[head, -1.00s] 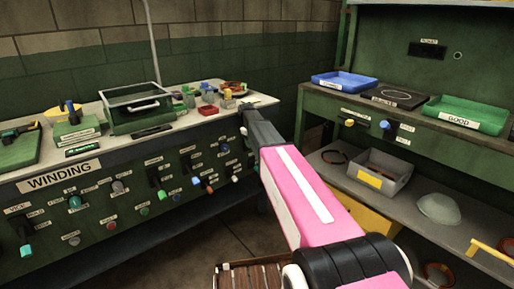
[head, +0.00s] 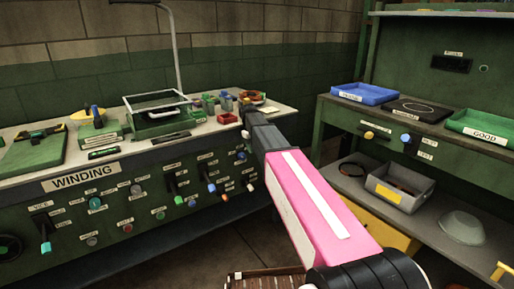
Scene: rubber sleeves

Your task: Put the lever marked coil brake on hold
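The front panel of the bench labelled WINDING (head: 85,176) carries several levers and knobs. A lever with a teal handle (head: 45,240) hangs down at the far left. A lever with a green tip (head: 176,193) and one with a blue tip (head: 210,182) sit in the middle of the panel. The small labels are too blurred to read, so I cannot tell which lever is marked coil brake. My pink and black arm reaches from the bottom right toward the bench's right end. My gripper (head: 244,108) is at its far end, small and dark; its fingers are not clear.
The bench top holds a green tray-like box (head: 158,108), a green board (head: 34,150) and small coloured parts. At right stands a green table with a blue tray (head: 365,93) and a green GOOD tray (head: 485,127). A grey bin (head: 400,187) is on its lower shelf.

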